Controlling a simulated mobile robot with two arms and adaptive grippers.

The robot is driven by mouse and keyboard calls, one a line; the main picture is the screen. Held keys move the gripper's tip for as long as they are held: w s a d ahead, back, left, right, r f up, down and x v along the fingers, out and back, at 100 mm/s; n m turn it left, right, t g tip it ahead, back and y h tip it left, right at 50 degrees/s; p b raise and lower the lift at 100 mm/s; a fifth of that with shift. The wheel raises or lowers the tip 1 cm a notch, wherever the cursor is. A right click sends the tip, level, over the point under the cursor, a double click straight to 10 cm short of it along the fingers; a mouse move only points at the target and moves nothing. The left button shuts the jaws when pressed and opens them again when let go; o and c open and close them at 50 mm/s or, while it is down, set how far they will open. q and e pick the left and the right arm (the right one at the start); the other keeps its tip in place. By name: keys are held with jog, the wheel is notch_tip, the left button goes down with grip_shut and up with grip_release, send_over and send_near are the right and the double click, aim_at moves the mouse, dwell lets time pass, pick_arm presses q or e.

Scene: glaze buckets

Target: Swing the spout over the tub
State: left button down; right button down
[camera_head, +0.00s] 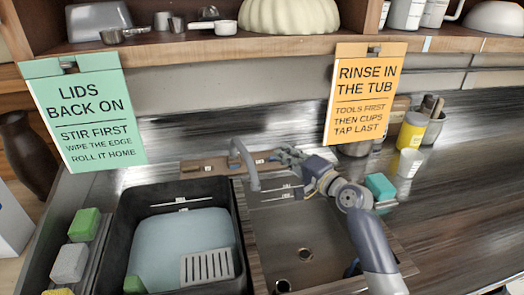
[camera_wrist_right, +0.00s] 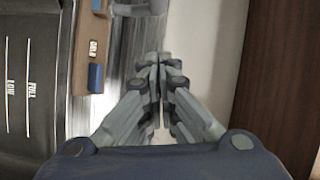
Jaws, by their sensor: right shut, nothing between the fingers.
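The grey curved spout (camera_head: 246,162) rises behind the basins. Its downturned end hangs near the strip between the tub and the sink, on the sink's side. The black tub (camera_head: 126,222) stands left of the sink, with pale water inside. My right gripper (camera_head: 280,155) is just right of the spout, with its fingers shut and empty. In the right wrist view the closed fingertips (camera_wrist_right: 159,62) meet in the middle. I cannot tell whether they touch the spout. My left gripper is not in view.
The steel sink (camera_head: 310,240) lies under my right arm. A wooden tap board (camera_head: 205,166) runs behind the basins. A teal sponge block (camera_head: 380,187), a white cup (camera_head: 409,163) and a yellow jar (camera_head: 412,130) stand right. Two signs hang from the shelf (camera_head: 200,50) above.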

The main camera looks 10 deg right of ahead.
jog(key=w+a+f+p, duration=0.1)
jog(key=w+a+p, duration=0.1)
jog(key=w+a, duration=0.2)
jog(key=shift+a, duration=1)
jog(key=shift+p, duration=0.3)
